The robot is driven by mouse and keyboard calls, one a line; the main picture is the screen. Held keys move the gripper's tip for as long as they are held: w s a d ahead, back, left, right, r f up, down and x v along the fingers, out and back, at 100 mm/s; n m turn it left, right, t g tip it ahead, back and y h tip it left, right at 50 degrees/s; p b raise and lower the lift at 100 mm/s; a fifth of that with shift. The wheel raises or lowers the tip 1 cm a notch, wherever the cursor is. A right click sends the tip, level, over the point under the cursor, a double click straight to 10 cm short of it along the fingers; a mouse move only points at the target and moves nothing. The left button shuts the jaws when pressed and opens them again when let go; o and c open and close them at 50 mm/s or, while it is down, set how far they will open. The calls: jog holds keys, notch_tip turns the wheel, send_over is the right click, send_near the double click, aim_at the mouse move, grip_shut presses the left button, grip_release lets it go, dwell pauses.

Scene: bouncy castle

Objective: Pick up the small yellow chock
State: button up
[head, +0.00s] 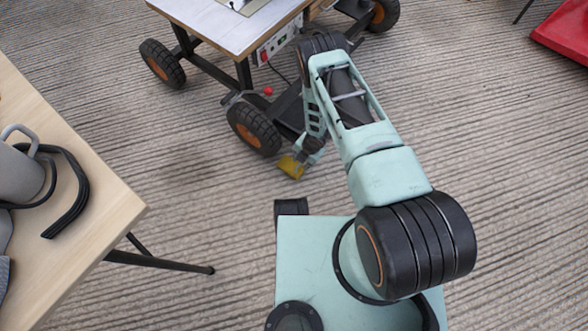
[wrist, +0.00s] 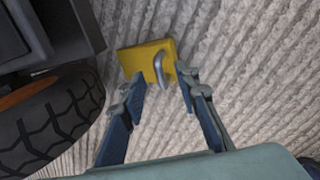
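The small yellow chock (head: 290,168) lies on the ribbed ground beside a black wheel of the cart. In the wrist view its yellow body (wrist: 138,59) shows ahead of my gripper, with a grey metal handle (wrist: 160,68) standing up from it. My gripper (wrist: 161,78) is open, one finger to each side of the handle, with the fingertips at the chock's near edge. I cannot tell whether they touch it. In the head view my gripper (head: 307,153) reaches down just above the chock, and its fingers are small and partly hidden.
The cart's wheel (head: 254,128) with an orange hub stands close to the left of my gripper. The cart's top (head: 225,25) is above and behind it.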

jog(key=shift+a+f, duration=0.1)
jog(key=shift+f, duration=0.7)
jog(key=shift+w+r, duration=0.1)
jog(key=shift+c, duration=0.3)
grip_shut()
